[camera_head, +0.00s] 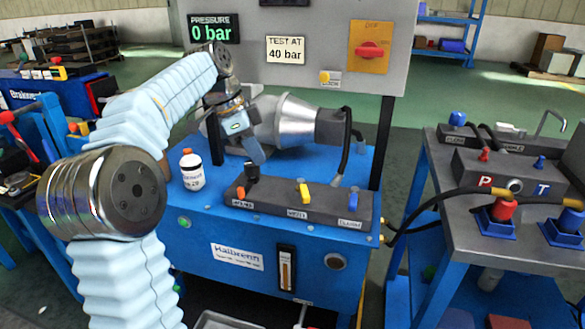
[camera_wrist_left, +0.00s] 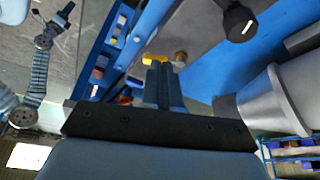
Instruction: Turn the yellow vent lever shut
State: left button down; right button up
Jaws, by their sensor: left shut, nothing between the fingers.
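The yellow vent lever (camera_head: 304,193) stands up from the dark valve block (camera_head: 330,208) on the blue stand, above a small label. It is the middle of three levers, between an orange one (camera_head: 240,193) and a blue one (camera_head: 353,198). My left gripper (camera_head: 257,156) is shut and empty, above and left of the yellow lever and apart from it. Its closed fingers also show in the left wrist view (camera_wrist_left: 160,88). A small yellow piece (camera_wrist_left: 153,59) shows beyond the fingertips there; I cannot tell whether it is the lever. A distant sleeved arm there ends in a small dark gripper (camera_wrist_left: 65,12), apparently my right.
A silver cylinder (camera_head: 296,121) lies behind the valve block, close to my left gripper. A white bottle (camera_head: 191,170) stands left of the block. A black knob (camera_head: 252,170) rises at the block's back left. The panel reads 0 bar. A grey bench (camera_head: 465,190) with fittings stands right.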

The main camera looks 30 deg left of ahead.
aim_at(303, 191)
pick_arm(q)
jog(key=w+d+f, duration=0.1)
jog(key=f, duration=0.2)
jog(key=w+d+f, duration=0.1)
jog(key=d+f, duration=0.1)
jog(key=f, duration=0.1)
jog(key=w+d+f, duration=0.2)
jog(key=f, duration=0.1)
jog(key=shift+d+b, duration=0.2)
jog(key=shift+b, duration=0.15)
jog(key=shift+w+d, duration=0.25)
jog(key=shift+d, duration=0.15)
